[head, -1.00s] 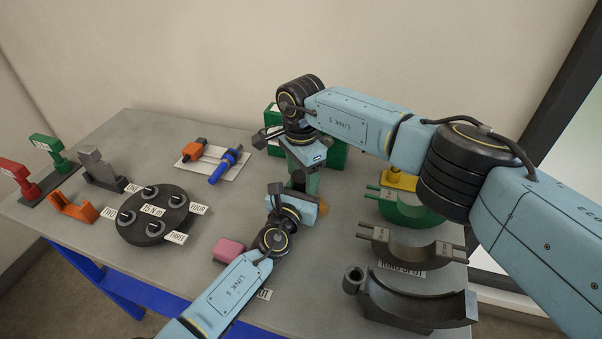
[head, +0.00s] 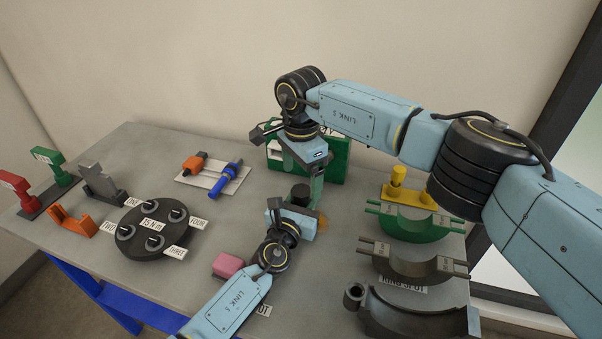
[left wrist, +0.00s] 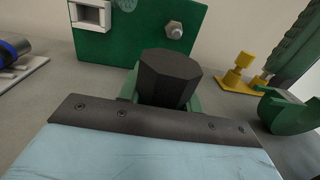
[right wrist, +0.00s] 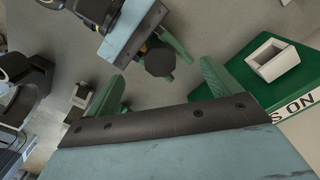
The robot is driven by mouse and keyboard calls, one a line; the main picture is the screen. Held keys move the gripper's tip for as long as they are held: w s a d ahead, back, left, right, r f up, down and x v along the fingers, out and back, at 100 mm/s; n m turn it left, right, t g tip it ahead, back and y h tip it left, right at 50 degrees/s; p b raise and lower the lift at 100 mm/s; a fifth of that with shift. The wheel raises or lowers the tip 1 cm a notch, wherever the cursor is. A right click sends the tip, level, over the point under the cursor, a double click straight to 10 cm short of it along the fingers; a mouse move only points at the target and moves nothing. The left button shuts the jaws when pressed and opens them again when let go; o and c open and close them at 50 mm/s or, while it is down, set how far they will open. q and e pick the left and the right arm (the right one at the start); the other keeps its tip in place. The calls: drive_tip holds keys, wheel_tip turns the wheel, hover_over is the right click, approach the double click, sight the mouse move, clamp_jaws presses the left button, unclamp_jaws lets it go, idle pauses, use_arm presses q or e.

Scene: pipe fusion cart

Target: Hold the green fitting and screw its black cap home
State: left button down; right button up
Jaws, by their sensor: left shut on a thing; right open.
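The black cap (head: 300,193) is a dark faceted block, upright at the front of my left gripper (head: 297,205). In the left wrist view the cap (left wrist: 168,78) stands between the green fingers of my left gripper, which is shut. The green fitting under the cap is hidden, so how deep the cap sits cannot be told. My right gripper (head: 303,178) is open above the cap, its green fingers spread wide. In the right wrist view the cap (right wrist: 160,62) lies beyond and between the open fingertips, apart from both.
A green box (head: 335,160) stands close behind the grippers. Green and grey half-ring clamps (head: 415,262) and a yellow piece (head: 397,178) are on the right. A pink block (head: 228,265) lies front left. A black disc (head: 152,240) and a white tray (head: 190,182) are farther left.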

wheel_tip(320, 180, up, 12)
idle(0.6)
use_arm(q)
drive_tip(key=c, duration=0.9)
unclamp_jaws()
drive_tip(key=shift+s, duration=0.1)
drive_tip(key=p+v, duration=0.2)
drive_tip(key=v, duration=0.5)
drive_tip(key=shift+s+a, duration=0.1)
drive_tip(key=shift+s, duration=0.05)
use_arm(e)
wheel_tip(320, 180, up, 2)
